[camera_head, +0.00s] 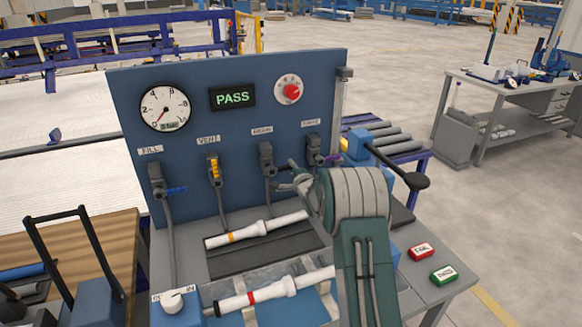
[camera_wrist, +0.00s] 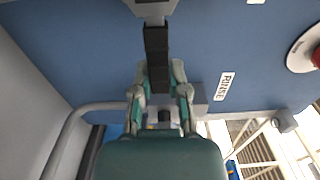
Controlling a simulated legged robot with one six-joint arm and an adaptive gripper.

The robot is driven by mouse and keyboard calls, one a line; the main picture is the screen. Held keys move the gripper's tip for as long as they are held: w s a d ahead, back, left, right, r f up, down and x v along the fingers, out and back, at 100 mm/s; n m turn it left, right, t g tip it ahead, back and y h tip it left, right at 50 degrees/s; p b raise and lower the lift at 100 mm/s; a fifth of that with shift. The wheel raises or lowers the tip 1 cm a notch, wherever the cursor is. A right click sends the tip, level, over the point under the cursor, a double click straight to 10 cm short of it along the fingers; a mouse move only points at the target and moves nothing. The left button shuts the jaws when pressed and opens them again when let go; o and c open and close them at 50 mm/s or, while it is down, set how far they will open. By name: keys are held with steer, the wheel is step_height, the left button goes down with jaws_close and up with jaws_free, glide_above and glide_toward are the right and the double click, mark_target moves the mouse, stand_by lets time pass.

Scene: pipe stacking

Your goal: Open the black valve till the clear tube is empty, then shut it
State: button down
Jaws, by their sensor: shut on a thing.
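The black valve (camera_head: 266,160) is on the blue panel under the label that seems to read DRAIN, between the yellow-handled VENT valve and the purple-handled RINSE valve. My gripper (camera_head: 289,176) is at its right side. In the wrist view my gripper (camera_wrist: 161,82) has both fingers closed on the lower end of the black handle (camera_wrist: 156,45), which points straight down in that picture. A narrow pale upright strip (camera_head: 342,105) under a grey cap at the panel's right edge may be the clear tube. I cannot read any liquid in it, and my arm hides the area below.
The RINSE valve (camera_head: 315,149) is close to the right of my gripper. Two white pipes, one yellow-banded (camera_head: 256,231) and one red-banded (camera_head: 262,293), lie below. The display (camera_head: 232,97) reads PASS. The gauge (camera_head: 165,107) needle points low, near zero.

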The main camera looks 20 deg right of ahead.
steer(key=shift+d+f, duration=0.1)
steer(key=shift+f, duration=0.2)
steer(key=c, duration=0.6)
jaws_free()
steer(key=shift+s+r, duration=0.1)
steer(key=shift+r, duration=0.05)
steer(key=s, duration=1.1)
steer(key=shift+s, duration=0.35)
